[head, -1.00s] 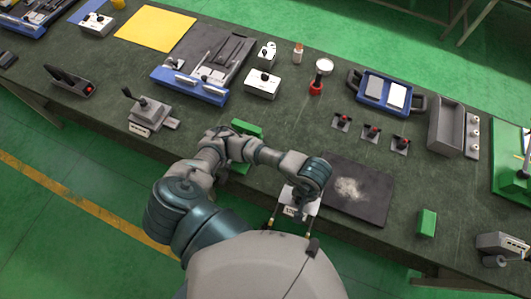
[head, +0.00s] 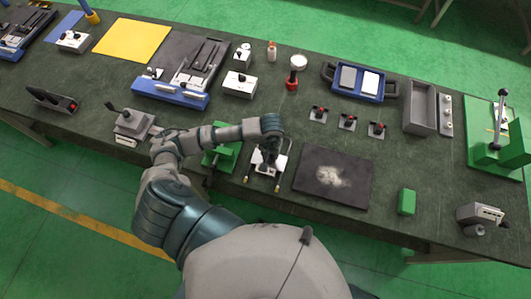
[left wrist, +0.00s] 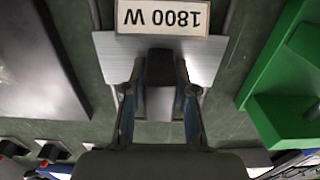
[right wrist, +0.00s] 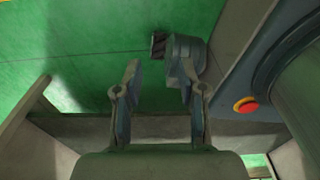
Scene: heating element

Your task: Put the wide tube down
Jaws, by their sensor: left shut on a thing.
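The wide tube (head: 262,171) is a heating element with a pale plate, two thin legs and brass tips pointing toward the table's front edge. It is over the front of the dark table, left of a black mat. In the left wrist view its metal plate (left wrist: 205,58) carries a "1800 W" label (left wrist: 163,17). My left gripper (head: 268,160) is above the plate; in its wrist view the fingers (left wrist: 160,88) are shut on a dark grip on the plate. I cannot tell whether the tube touches the table. My right gripper (right wrist: 160,85) is open and empty, away from the tube.
The black mat (head: 345,160) with pale powder lies right of the tube. A green fixture (head: 222,157) stands close on its left, partly behind my arm. The table's front edge is near.

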